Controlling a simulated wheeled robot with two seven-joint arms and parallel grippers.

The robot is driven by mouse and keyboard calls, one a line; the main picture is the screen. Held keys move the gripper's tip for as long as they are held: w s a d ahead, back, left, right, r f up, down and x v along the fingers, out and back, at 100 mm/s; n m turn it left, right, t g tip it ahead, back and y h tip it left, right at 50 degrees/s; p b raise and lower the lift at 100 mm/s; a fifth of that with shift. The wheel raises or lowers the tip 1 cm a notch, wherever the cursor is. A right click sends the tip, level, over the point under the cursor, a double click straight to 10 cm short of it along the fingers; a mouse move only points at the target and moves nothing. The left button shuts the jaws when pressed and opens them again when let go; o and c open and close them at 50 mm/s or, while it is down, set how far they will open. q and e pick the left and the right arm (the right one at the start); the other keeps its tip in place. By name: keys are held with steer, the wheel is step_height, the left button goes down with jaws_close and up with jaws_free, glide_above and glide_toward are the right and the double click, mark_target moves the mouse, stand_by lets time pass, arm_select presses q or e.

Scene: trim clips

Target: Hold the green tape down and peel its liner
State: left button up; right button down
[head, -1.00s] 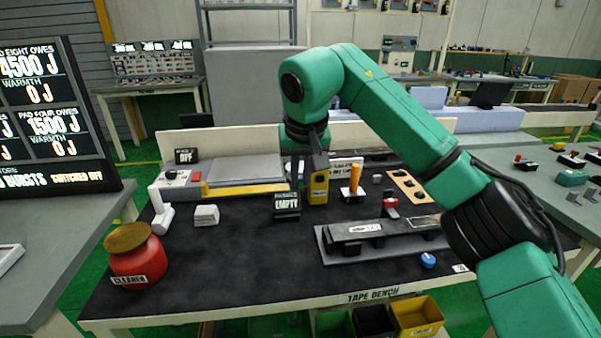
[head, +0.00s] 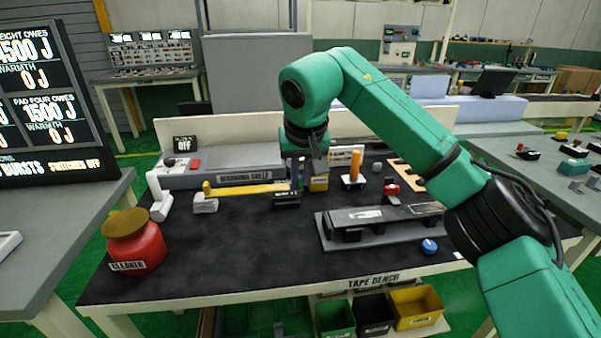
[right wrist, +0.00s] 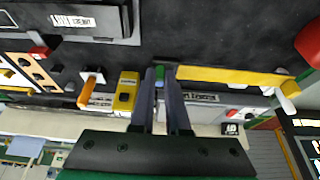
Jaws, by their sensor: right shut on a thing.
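My right gripper (head: 316,170) is low over the back of the tape bench. In the right wrist view its fingers (right wrist: 159,75) are closed around a small green piece (right wrist: 158,73). A long yellow bar (head: 245,189) extends left from beside the fingers, toward a white stack (head: 205,204); the bar also shows in the right wrist view (right wrist: 230,76). Whether the green piece joins the bar is unclear. A grey fixture (head: 400,239) carries a dark strip with a white label. I cannot make out the green tape or its liner for certain. My left gripper is not in view.
A red cleaner jar (head: 135,250) stands at the bench's left. The bench's middle front is clear.

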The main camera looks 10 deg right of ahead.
mark_target(299, 234)
steer(key=shift+f+b, duration=3.45)
steer(key=shift+f, duration=3.8)
